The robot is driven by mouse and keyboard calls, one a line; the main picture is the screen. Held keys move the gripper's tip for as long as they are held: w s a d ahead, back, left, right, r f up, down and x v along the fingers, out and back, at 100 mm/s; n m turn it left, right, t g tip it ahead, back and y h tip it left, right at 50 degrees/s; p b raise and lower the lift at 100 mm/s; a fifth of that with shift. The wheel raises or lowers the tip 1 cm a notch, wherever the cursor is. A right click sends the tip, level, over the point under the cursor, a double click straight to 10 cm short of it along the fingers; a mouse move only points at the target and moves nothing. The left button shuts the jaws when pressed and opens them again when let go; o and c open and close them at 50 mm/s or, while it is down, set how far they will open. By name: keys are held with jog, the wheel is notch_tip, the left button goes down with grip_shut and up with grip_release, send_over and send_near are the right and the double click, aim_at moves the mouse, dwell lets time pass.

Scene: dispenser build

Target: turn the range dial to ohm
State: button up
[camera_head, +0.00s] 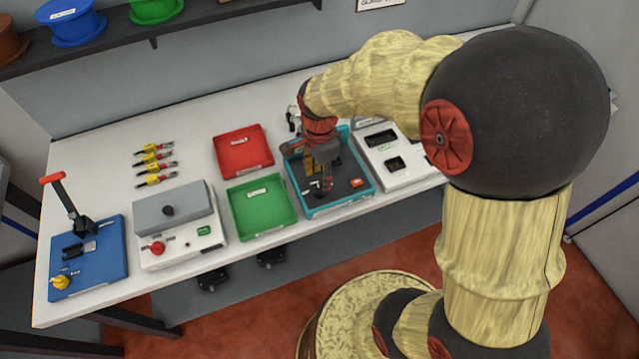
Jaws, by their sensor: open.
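No dial with a legible ohm mark shows, and I cannot tell which control is the range dial. A white box (180,261) at the left has a red round knob (157,248) and a small green panel (204,231) on its front. A white instrument (418,178) with dark windows stands at the right, partly hidden by my arm. My gripper (320,187) is open over the dark-floored teal tray (344,204), away from the white box. Its fingertips are small and hard to make out.
A red tray (268,170) and a green tray (287,217) lie between the box and the teal tray. Several yellow-and-red parts (154,165) lie behind the box. A blue base (107,280) with an upright red-handled lever stands far left. Spools sit on a shelf above.

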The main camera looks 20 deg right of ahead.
aim_at(320, 189)
notch_tip(320, 189, up, 6)
dwell(0.8)
jog(key=s+r+n+t+b, duration=0.1)
jog(key=s+r+n+t, duration=0.4)
jog(key=s+r+n, duration=0.8)
jog(key=s+n, duration=0.1)
jog(key=n, duration=0.2)
jog(key=shift+s+r+t, duration=0.2)
jog(key=shift+t, duration=0.1)
